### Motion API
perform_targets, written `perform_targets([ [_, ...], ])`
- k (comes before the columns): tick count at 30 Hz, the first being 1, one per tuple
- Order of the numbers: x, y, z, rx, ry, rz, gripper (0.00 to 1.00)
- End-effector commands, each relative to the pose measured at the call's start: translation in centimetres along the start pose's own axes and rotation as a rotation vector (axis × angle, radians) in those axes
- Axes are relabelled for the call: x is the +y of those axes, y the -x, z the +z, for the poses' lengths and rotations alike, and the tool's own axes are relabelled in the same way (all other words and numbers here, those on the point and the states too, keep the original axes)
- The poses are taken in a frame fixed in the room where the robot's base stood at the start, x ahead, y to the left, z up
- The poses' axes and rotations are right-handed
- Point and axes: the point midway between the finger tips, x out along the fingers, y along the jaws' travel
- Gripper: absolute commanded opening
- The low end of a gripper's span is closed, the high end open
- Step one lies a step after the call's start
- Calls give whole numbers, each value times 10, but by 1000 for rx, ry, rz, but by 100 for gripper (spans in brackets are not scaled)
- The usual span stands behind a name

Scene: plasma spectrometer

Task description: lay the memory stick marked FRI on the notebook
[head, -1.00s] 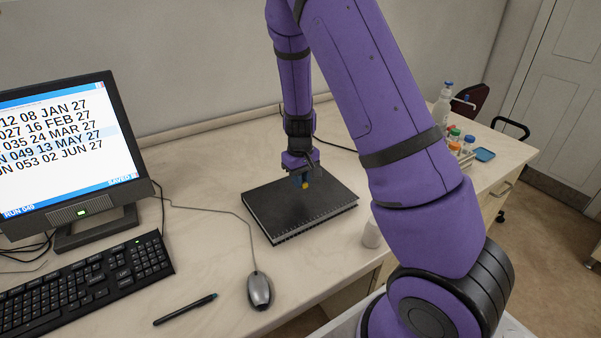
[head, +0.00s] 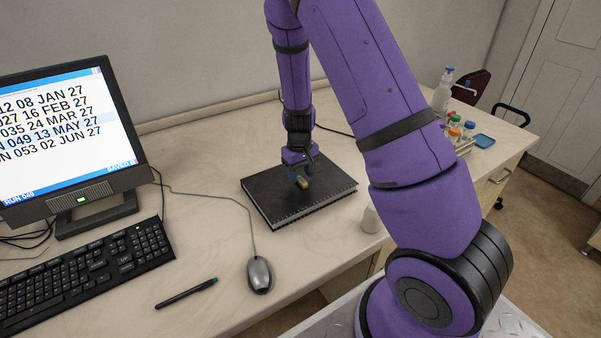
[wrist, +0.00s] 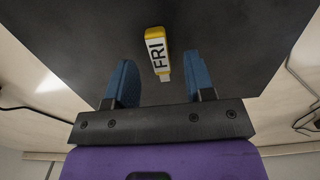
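The yellow memory stick (wrist: 157,52) has a white label reading FRI. It lies on the black notebook (wrist: 80,35), just beyond and between my fingertips in the wrist view, with a gap to each finger. In the head view the stick (head: 303,183) shows as a small yellow piece on the notebook (head: 273,200), by my fingertips. My gripper (wrist: 160,82) is open and empty, with its two blue fingers spread low over the notebook. In the head view my gripper (head: 299,172) points down, its fingers small and partly unclear.
A monitor (head: 62,135) and a keyboard (head: 85,275) are at the left. A mouse (head: 259,275) and a pen (head: 187,293) lie in front of the notebook. A small white container (head: 370,219) stands to its right. Bottles (head: 455,132) and a blue tray (head: 484,141) are farther right.

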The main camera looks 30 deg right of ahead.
Motion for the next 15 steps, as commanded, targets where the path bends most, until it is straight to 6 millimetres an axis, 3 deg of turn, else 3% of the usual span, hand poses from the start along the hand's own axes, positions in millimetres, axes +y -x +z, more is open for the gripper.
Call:
perform_targets([
  [8,0,2,0,1,0,0,49],
  [15,0,32,-1,4,2,0,49],
])
